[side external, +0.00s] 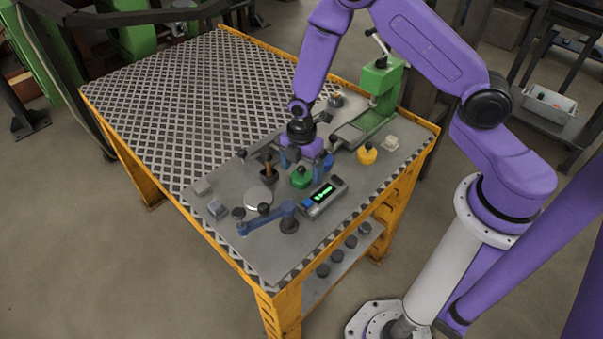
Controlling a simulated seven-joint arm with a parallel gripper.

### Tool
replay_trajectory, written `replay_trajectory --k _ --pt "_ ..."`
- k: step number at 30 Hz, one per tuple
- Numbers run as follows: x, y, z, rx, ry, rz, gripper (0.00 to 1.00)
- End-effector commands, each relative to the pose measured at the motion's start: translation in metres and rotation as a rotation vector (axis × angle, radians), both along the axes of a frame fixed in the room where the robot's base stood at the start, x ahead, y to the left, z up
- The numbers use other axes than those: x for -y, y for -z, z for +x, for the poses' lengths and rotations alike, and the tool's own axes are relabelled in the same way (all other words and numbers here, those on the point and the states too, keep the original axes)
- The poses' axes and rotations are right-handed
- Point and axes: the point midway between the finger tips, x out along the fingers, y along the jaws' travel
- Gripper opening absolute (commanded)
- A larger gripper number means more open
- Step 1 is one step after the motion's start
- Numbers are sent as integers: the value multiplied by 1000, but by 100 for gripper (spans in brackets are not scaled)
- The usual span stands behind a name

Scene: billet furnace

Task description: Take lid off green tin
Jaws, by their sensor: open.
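The green tin (301,179) is a small round green can with a dark knob on top, standing on the grey work plate near the table's middle right. Its lid seems to be the top with the dark knob (301,169); the seam is too small to make out. My gripper (303,164) points down just behind and above the tin, with its fingers spread and nothing visible between them. I cannot tell whether a finger touches the tin. Part of the plate behind the gripper is hidden.
A device with a lit green display (323,196) stands close to the tin's right. A blue lever arm (268,216) and a pale disc (258,198) are in front left. The patterned tabletop (190,100) is clear.

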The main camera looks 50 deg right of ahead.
Motion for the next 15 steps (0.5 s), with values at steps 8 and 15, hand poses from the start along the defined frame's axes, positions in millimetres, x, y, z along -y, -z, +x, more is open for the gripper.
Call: replay_trajectory --k 8,15 --pt "0 3 0 2 0 0 88" --pt "0 3 0 1 0 0 28"
